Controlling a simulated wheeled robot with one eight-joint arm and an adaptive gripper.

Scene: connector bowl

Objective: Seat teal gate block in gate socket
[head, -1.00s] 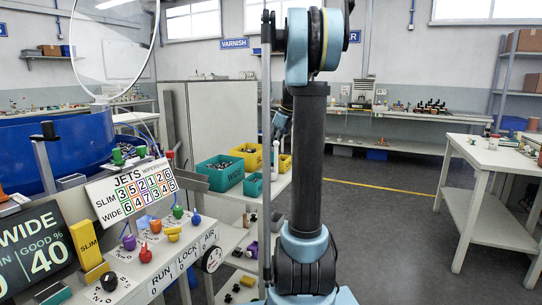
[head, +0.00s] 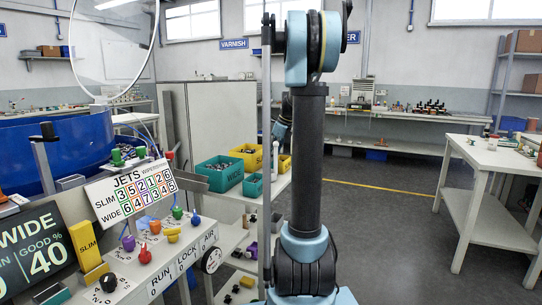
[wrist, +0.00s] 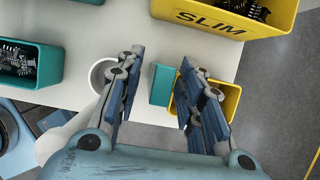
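A plain teal block (wrist: 163,85) lies on the light shelf top in the wrist view, beside a small yellow bin. My gripper (wrist: 162,110) is open above it. One finger is to each side of the block in the picture, with gaps between, and nothing is held. In the head view my gripper is mostly hidden behind my arm. A yellow block marked SLIM (head: 85,243) stands on the control panel at left. A flat teal piece (head: 52,293) shows at the bottom left edge. I cannot tell which part is the gate socket.
A white round container (wrist: 103,73) is close to the left finger. The small yellow bin (wrist: 233,101) is partly behind the right finger. A large yellow SLIM bin (wrist: 228,18) and a teal bin of dark parts (wrist: 48,68) stand nearby.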

